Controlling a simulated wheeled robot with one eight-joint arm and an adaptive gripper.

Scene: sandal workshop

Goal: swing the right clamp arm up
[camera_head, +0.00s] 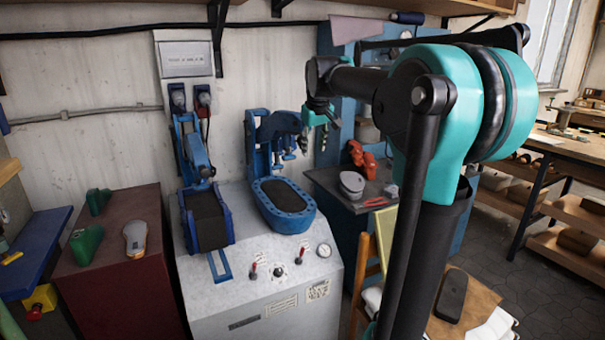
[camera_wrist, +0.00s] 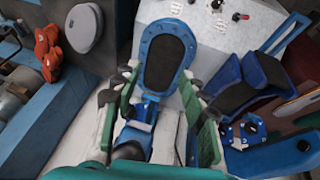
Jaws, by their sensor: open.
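The right clamp arm (camera_head: 277,126) is a dark blue arm on a blue upright frame. In the head view it reaches roughly level to the right, with its end well above the oval blue bed (camera_head: 293,221) and its black pad. My gripper (camera_head: 314,141) is open just right of the arm's end, high above the bed. In the wrist view my gripper (camera_wrist: 160,100) has its two fingers apart, with a blue part of the clamp (camera_wrist: 140,112) seen between them. Contact cannot be told. The oval bed (camera_wrist: 190,40) lies beyond the fingertips.
Switches and a gauge (camera_head: 324,250) sit on the grey console's front. A dark side bench (camera_head: 330,186) holds a grey sole form (camera_head: 351,184) and red forms (camera_head: 362,155). A maroon cabinet (camera_head: 120,280) stands left.

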